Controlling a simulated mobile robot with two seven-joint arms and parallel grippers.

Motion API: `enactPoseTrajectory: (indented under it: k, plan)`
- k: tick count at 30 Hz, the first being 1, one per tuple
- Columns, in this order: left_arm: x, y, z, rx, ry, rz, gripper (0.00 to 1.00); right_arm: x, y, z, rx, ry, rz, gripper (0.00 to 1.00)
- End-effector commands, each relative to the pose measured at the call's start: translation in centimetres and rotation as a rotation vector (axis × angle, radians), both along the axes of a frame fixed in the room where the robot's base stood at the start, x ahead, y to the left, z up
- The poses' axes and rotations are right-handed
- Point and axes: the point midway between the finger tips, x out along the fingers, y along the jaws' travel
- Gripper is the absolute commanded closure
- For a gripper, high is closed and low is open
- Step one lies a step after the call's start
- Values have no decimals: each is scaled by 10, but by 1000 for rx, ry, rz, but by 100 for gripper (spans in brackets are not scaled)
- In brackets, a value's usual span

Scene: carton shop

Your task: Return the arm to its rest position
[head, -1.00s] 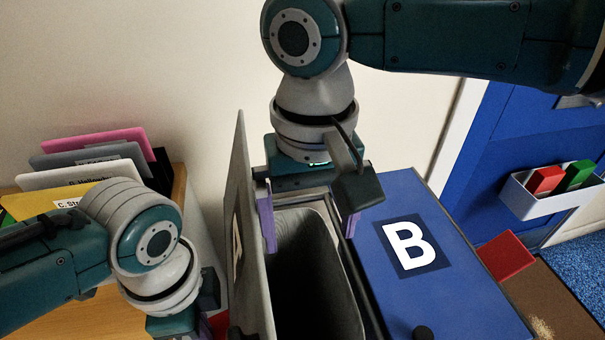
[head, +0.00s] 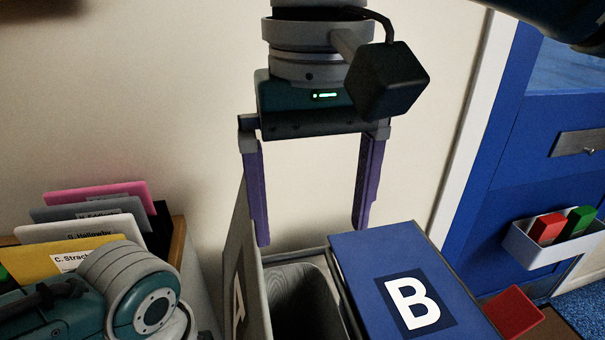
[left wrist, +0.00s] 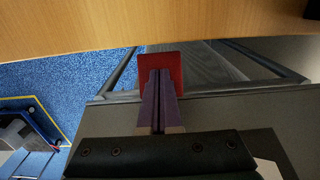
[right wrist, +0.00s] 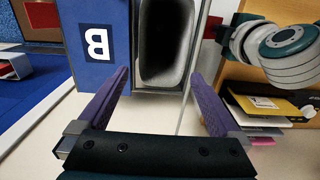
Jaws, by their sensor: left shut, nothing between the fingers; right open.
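My right gripper (head: 311,232) is open and empty, its two purple fingers pointing down above an open bin (head: 290,258) with a grey liner. In the right wrist view the bin's dark mouth (right wrist: 166,45) lies between and beyond the open fingers. My left arm enters at the lower left of the head view, and its gripper is out of sight there. In the left wrist view my left gripper (left wrist: 158,75) is shut with nothing between its fingers. A red object (left wrist: 160,60) shows just behind those fingertips; whether they touch cannot be told.
A raised grey lid panel (head: 240,262) stands left of the bin. A blue lid marked B (head: 370,262) lies right of it. Folders (head: 95,195) stand on a wooden top at left. A white tray (head: 545,250) with red and green blocks hangs on the blue door (head: 500,190).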

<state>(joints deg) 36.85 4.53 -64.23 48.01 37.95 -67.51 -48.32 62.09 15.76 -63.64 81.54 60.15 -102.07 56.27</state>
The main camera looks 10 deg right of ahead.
Motion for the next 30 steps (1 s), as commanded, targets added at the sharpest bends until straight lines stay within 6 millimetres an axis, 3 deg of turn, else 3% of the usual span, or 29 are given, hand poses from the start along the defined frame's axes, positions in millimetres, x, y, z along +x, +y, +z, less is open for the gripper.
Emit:
enactPoseTrajectory:
  k: [9, 30]
  plan:
    - [0, 0, 0, 0, 0, 0, 100, 0, 0, 25, 0, 0, 1, 0]
    - [0, 0, 0, 0, 0, 0, 100, 0, 0, 25, 0, 0, 1, 0]
